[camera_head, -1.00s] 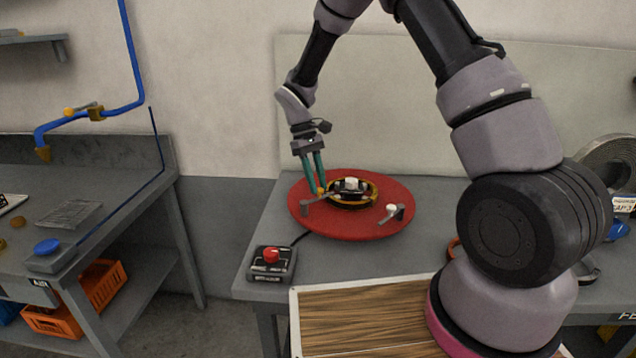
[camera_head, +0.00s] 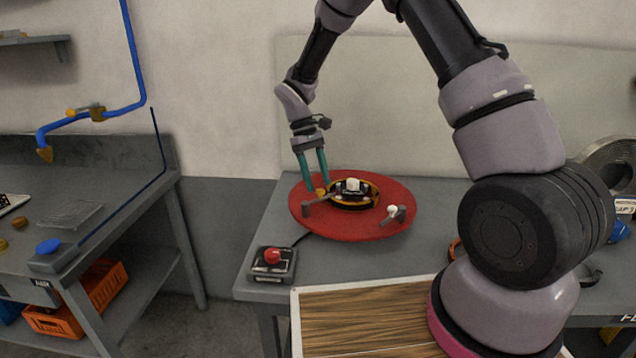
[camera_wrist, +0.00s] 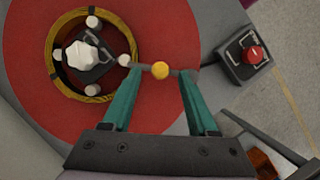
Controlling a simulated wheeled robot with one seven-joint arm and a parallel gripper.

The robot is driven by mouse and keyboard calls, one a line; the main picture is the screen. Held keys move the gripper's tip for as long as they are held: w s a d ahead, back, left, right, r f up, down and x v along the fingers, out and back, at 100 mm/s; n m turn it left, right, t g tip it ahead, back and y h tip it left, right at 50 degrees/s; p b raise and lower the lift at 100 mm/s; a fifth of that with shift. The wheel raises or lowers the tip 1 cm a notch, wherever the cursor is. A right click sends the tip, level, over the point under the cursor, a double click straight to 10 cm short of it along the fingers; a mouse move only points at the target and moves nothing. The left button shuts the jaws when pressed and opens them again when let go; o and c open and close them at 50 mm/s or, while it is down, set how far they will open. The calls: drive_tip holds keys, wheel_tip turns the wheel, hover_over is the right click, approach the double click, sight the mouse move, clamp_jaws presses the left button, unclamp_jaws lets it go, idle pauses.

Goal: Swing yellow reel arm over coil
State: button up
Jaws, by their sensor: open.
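The red turntable (camera_head: 375,229) carries a dark and gold copper coil (camera_head: 352,206) set around a central hub. In the wrist view the coil (camera_wrist: 88,97) shows as a ring, with several pale posts around it. The yellow reel arm is a grey bar (camera_head: 316,201) with a yellow knob (camera_wrist: 160,70); its bar lies outward, beside the coil's left. My gripper (camera_head: 318,187) is open, its green fingers either side of the yellow knob with small gaps. A second grey arm (camera_head: 402,214) with a white knob (camera_head: 392,210) lies outward at the right.
A control box (camera_head: 272,264) with a red button (camera_head: 272,255) stands at the front left of the turntable. A wood-topped panel (camera_head: 365,315) lies in front. Another bench (camera_head: 110,205) stands at left, under a blue pipe (camera_head: 141,60).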

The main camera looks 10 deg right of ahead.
drive_tip(key=v, duration=0.9)
drive_tip(key=shift+r, duration=0.35)
drive_tip(key=s+d+r+m+t+y, duration=0.2)
drive_tip(key=s+d+r, duration=0.25)
drive_tip(key=r, duration=0.35)
drive_tip(key=s+d+r+m+t+y, duration=0.1)
drive_tip(key=s+d+r+m+t, duration=0.15)
drive_tip(key=d+r, duration=0.45)
drive_tip(key=s+d+r+m+t, duration=0.3)
drive_tip(key=s, duration=0.5)
drive_tip(key=s+d+r+m+t+y, duration=0.1)
drive_tip(key=s+d+r+m+t, duration=0.2)
drive_tip(key=s, duration=0.5)
drive_tip(key=shift+s+d+r+m+y, duration=0.3)
drive_tip(key=shift+s+d+r+m, duration=0.1)
drive_tip(key=shift+d+r, duration=0.1)
